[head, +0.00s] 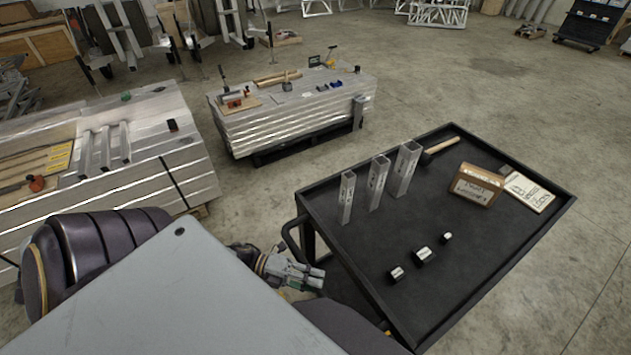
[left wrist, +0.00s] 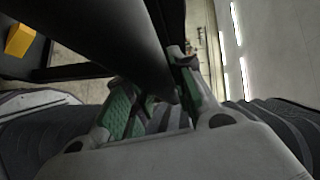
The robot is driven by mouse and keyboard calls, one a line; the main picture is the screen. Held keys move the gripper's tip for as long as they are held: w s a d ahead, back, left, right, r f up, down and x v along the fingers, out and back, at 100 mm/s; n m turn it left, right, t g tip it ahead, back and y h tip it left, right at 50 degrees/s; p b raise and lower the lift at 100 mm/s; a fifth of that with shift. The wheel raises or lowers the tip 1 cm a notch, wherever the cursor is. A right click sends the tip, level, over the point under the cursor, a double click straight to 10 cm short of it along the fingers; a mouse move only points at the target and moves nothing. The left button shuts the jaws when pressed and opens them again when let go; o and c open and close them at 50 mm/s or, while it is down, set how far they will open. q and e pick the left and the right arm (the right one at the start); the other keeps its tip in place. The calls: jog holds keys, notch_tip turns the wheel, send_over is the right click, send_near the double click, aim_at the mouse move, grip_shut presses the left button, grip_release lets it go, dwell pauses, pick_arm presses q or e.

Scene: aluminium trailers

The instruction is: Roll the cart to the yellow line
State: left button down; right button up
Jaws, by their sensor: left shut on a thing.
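The black cart (head: 470,290) stands in front of me to the right, with a raised rim around its top. Its dark handle (head: 287,236) curves out at the near left side and is partly hidden. My left gripper (head: 318,278) is beside that side of the cart. In the left wrist view the fingers (left wrist: 160,100) are shut on a thick dark bar (left wrist: 115,40), which looks like the cart's handle. My right gripper is not in view. I cannot make out a yellow line on the floor in either view.
On the cart stand several square metal tubes (head: 376,183), a mallet (head: 440,150), a brown box (head: 477,186), a sign (head: 528,191) and small dark blocks (head: 424,255). Stacked aluminium benches (head: 290,125) stand at the back left. The concrete floor (head: 480,95) behind the cart is clear.

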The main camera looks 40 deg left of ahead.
pick_arm(q)
jog(key=c, duration=1.6)
grip_release()
jog(key=shift+s+f, duration=0.15)
jog(key=shift+s, duration=0.05)
jog(key=o, duration=0.4)
jog(key=shift+s+a, duration=0.1)
jog(key=v, duration=1.2)
